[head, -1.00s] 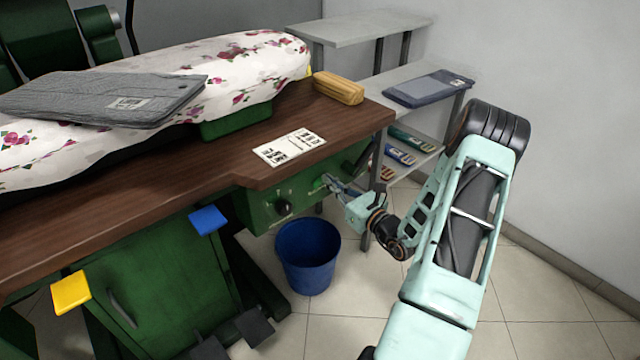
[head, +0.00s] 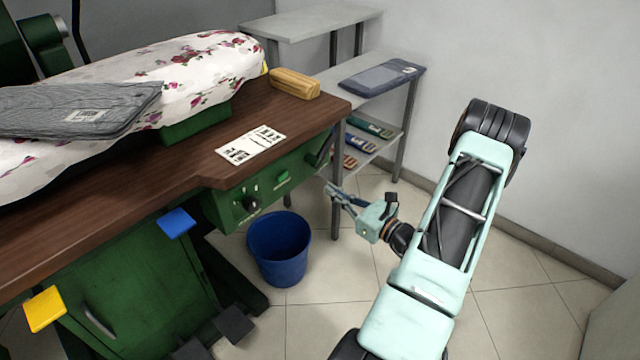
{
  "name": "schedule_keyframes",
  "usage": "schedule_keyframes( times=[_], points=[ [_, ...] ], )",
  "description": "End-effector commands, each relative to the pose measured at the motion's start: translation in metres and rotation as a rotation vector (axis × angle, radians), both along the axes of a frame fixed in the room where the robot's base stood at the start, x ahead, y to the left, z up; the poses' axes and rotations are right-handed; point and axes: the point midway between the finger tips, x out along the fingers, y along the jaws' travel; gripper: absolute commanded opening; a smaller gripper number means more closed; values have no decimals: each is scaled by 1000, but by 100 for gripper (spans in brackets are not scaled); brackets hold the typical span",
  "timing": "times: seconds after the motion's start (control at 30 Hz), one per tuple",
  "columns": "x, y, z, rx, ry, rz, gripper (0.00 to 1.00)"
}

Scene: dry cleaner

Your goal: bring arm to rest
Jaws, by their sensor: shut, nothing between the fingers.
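My gripper (head: 331,190) is at the end of my pale green arm (head: 440,255), in the middle of the head view. Its fingers are together and hold nothing. It points left toward the green control panel (head: 262,195) under the wooden table edge, with a gap between them. The panel carries a dark knob (head: 250,203) and a green button (head: 284,177), both in plain view. The arm is bent, with its elbow raised at the right.
A brown wooden worktop (head: 190,165) holds a floral padded board, a folded grey garment (head: 60,110), a wooden block (head: 295,83) and a paper card (head: 250,144). A blue bucket (head: 279,262) stands below the panel. Metal shelves (head: 398,90) stand behind. Floor at right is open.

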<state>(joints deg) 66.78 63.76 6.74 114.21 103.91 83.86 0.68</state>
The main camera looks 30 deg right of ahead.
Motion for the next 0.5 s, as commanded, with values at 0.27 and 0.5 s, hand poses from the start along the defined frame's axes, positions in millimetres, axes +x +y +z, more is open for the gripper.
schedule_keyframes(
  times=[0.27,0.5],
  points=[
    [-7,-3,-1,0,1,0,0],
    [-7,-3,-1,0,1,0,0]
  ],
)
